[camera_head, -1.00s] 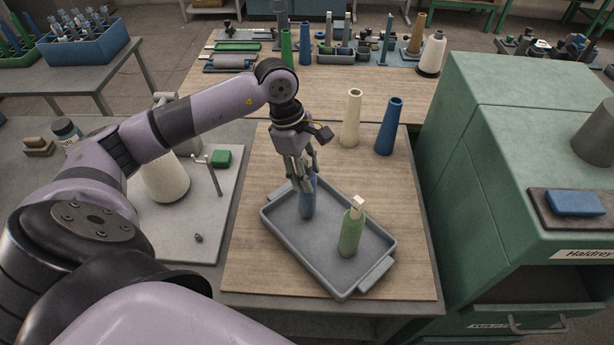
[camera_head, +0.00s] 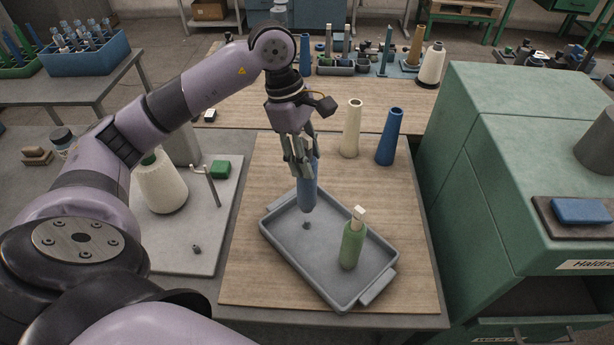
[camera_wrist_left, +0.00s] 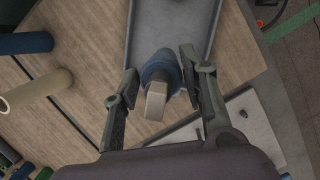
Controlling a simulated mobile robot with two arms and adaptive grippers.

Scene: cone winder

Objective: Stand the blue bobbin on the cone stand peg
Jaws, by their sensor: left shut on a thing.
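The blue bobbin (camera_head: 308,190) hangs upright above the grey tray (camera_head: 285,265), with a small dark shadow on the tray floor below it. My left gripper (camera_head: 302,160) is shut around its upper part. In the left wrist view the bobbin (camera_wrist_left: 160,68) with its pale top sits between the two fingers (camera_wrist_left: 157,92). To the left, a pale stand plate (camera_head: 165,255) carries a short dark peg (camera_head: 197,249), a bent metal post (camera_head: 213,187) and a large cream cone (camera_head: 161,185). The short peg is bare. My right gripper is not in view.
A green bobbin (camera_head: 352,243) stands in the tray. A cream cone (camera_head: 351,130) and a blue cone (camera_head: 389,138) stand behind it on the wooden board. A green cabinet (camera_head: 480,170) closes off the right.

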